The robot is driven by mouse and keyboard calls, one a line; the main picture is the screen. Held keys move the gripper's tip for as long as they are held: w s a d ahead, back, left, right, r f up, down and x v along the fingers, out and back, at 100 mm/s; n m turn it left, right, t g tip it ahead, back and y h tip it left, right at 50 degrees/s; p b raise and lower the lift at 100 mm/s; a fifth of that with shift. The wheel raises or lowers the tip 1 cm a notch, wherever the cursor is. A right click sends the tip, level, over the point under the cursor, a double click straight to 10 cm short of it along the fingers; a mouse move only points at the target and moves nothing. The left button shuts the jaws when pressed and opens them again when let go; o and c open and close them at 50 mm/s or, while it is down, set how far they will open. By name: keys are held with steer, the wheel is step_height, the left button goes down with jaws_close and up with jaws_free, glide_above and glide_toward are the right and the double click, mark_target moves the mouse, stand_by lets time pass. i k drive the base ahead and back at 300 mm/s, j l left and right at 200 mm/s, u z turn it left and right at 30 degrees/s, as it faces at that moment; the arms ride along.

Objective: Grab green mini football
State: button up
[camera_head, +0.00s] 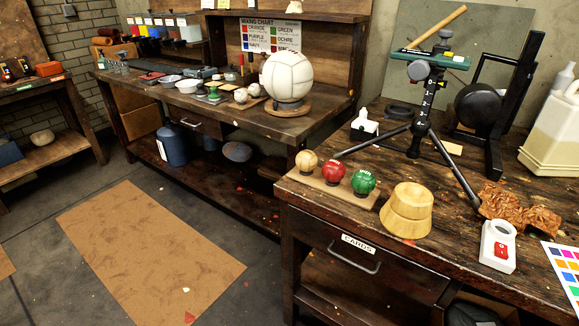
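The green mini football (364,181) sits at the right end of a low wooden board (350,197) near the front left of the near workbench. A red ball (334,171) is beside it in the middle of the board, and a tan ball (306,161) is at the left end. Each ball rests on a small dark base. My gripper is not in view.
A wooden block form (407,212) stands close to the green ball's right. A black tripod (424,110) with a green top stands behind, its legs spread near the board. The near workbench top (395,160) has limited room.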

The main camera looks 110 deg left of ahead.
mark_target(363, 182)
steer(key=u, duration=3.3)
